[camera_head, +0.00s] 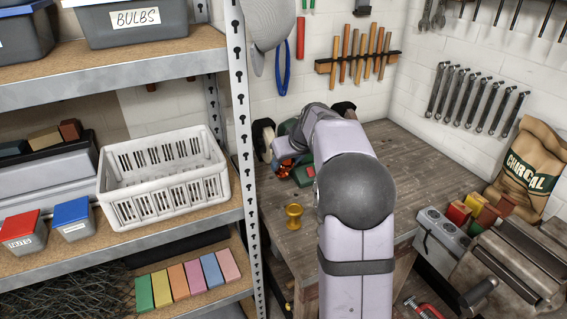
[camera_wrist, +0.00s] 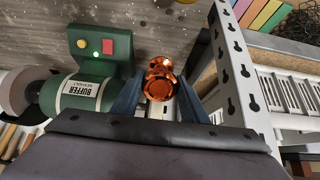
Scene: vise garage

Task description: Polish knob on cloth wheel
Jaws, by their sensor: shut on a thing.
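My gripper (camera_wrist: 160,88) is shut on a shiny copper-orange knob (camera_wrist: 160,78), with one dark finger on each side of it. The knob also shows in the head view (camera_head: 284,168), beside my arm. The green buffer (camera_wrist: 80,100) stands on the bench, mostly behind my arm in the head view. A pale wheel (camera_head: 264,140) shows at its left end there, just behind the knob. Whether knob and wheel touch, I cannot tell. A second, greyish-pink wheel (camera_wrist: 22,92) is at the buffer's other end.
A gold knob-like piece (camera_head: 293,216) stands upright on the wooden bench (camera_head: 420,170). A metal shelf post (camera_head: 244,150) rises close to the knob's left, with a white basket (camera_head: 165,185) on the shelf. A vise (camera_head: 520,255) is at the right. The right of the bench is clear.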

